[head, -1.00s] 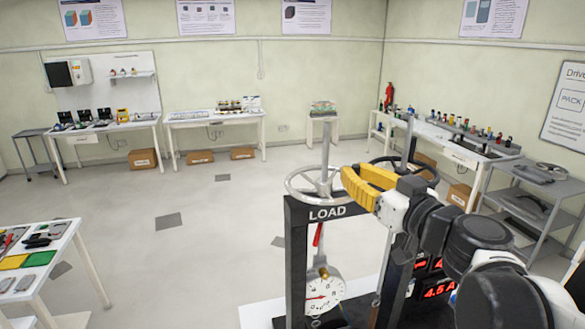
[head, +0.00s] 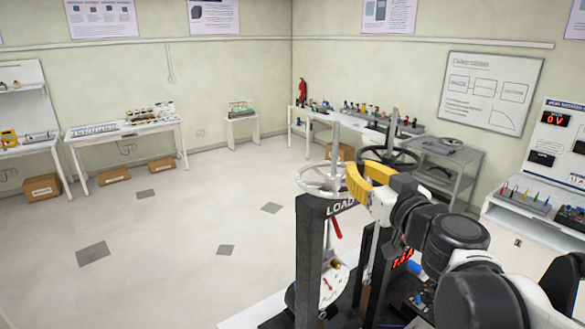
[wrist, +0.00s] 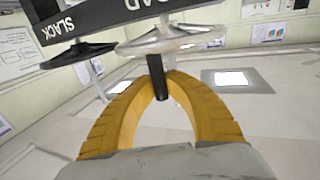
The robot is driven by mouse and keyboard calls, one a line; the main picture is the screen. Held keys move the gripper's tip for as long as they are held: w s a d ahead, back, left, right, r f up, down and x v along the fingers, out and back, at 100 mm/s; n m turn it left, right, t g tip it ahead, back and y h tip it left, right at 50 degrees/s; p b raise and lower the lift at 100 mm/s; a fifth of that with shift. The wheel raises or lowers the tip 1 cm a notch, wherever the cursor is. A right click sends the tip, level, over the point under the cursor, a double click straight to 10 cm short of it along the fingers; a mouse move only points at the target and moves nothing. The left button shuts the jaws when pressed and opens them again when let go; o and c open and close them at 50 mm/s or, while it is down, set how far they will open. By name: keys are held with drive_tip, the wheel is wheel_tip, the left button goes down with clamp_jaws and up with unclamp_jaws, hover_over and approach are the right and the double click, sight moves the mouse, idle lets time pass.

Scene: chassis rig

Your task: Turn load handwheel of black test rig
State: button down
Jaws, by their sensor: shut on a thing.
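The load handwheel (head: 323,180) is a pale, spoked metal wheel on top of the black test rig (head: 308,255), above its "LOAD" label. It also shows in the wrist view (wrist: 185,40). My gripper (head: 350,181) has yellow fingers and is at the wheel's right side in the head view. In the wrist view its fingers (wrist: 159,80) close around a short dark handle (wrist: 155,75) that stands out from the wheel's rim. A darker handwheel (head: 388,157), beside a "SLACK" label in the wrist view, is apart from my fingers.
A round dial gauge (head: 333,283) hangs in the rig under the load wheel. A upright post (head: 335,148) rises by the wheel. A grey shelf cart (head: 450,165) and a white bench with a meter panel (head: 555,145) stand to the right.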

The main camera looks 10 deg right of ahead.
drive_tip(key=shift+d, duration=0.1)
drive_tip(key=c, duration=1.4)
unclamp_jaws()
drive_tip(key=s, duration=0.8)
drive_tip(key=s+d, duration=0.1)
drive_tip(key=s, duration=0.3)
